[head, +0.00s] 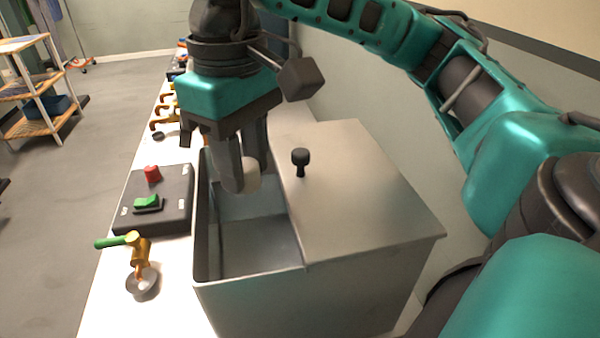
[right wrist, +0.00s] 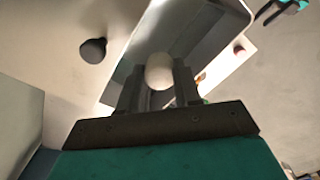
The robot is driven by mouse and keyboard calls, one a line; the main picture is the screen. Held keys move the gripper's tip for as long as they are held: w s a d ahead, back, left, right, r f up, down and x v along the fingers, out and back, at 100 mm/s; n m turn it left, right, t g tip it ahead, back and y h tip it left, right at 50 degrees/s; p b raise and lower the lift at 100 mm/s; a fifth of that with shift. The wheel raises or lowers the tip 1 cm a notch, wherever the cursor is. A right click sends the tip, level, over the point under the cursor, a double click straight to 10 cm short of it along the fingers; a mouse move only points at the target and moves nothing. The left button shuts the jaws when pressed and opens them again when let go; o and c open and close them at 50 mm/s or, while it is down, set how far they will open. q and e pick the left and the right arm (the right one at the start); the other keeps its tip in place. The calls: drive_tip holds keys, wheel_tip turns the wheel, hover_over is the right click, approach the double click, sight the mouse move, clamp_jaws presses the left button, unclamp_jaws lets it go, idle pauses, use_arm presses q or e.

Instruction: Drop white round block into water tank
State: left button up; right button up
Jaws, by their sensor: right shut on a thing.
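The white round block (head: 252,176) is held between the fingertips of my right gripper (head: 243,180) in the head view. The right wrist view also shows the block (right wrist: 160,71) between the two fingers. The grey metal water tank (head: 330,290) stands on the white counter. Its left part is open at the top, and its right part is covered by a lid with a black knob. The gripper points down over the open part, with the block near the rim level. I cannot tell the exact height.
A dark control box (head: 160,200) with a red button and a green switch sits left of the tank. A brass tap with a green handle (head: 135,245) stands in front of it. The lid's black knob (head: 300,160) rises right of the gripper. A wooden shelf (head: 35,90) stands far left.

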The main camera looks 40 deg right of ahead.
wheel_tip(320, 180, down, 2)
drive_tip(key=shift+f+b, duration=0.15)
drive_tip(key=shift+b, duration=0.3)
drive_tip(key=o, duration=1.1)
wheel_tip(320, 180, up, 13)
drive_tip(key=p, duration=0.3)
